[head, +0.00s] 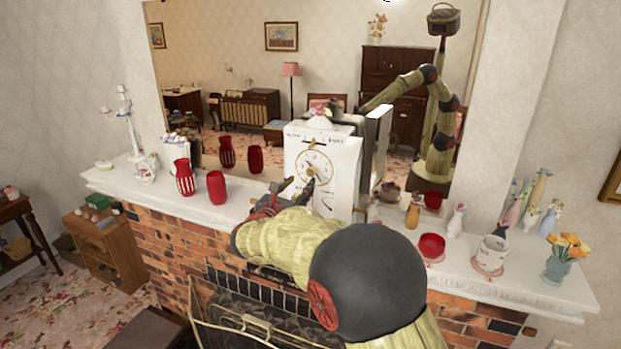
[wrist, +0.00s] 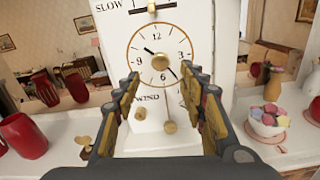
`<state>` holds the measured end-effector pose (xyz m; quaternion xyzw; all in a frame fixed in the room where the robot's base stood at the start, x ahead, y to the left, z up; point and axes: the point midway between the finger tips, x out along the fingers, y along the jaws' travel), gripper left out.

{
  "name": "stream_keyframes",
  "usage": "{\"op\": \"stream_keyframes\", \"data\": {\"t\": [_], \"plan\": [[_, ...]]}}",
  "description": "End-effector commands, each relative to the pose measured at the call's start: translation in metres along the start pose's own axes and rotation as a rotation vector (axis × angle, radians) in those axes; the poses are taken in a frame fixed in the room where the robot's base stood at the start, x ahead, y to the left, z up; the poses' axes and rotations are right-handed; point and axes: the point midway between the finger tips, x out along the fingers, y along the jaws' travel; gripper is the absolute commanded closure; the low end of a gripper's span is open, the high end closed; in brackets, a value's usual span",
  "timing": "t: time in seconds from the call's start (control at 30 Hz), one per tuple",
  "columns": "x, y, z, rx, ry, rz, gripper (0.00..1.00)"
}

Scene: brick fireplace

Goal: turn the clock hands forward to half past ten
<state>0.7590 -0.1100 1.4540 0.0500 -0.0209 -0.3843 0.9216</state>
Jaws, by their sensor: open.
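A tall white clock (head: 330,205) stands on the mantel, with the words SLOW and WIND on its front. Its round dial (wrist: 136,60) faces me in the wrist view, with a brass knob (wrist: 160,63) at the centre. A short dark hand (wrist: 149,51) points up left near 10. A longer thin hand (wrist: 174,74) points down right, between 4 and 5. My gripper (wrist: 164,86) is open and empty, its fingers either side of the lower dial, with no contact visible. In the head view my gripper (head: 300,186) is in front of the clock face.
Red vases (head: 217,187) stand left of the clock. A brass winged piece (wrist: 85,140) lies on the mantel (head: 140,186) to the left. A bowl of coloured balls (wrist: 268,120) is close on the right. A brass pendulum-like piece (wrist: 170,127) hangs below the dial. A mirror is behind.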

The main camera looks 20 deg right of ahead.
Motion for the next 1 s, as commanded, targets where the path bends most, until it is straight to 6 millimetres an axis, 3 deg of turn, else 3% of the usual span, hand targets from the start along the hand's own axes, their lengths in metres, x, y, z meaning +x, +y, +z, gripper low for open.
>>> {"op": "stream_keyframes", "data": {"t": [0.6, 1.0], "plan": [[0.076, 0.0, 0.001, -0.001, -0.001, 0.0, 0.58], [0.084, 0.0, -0.001, -0.002, 0.001, 0.001, 0.58]]}}
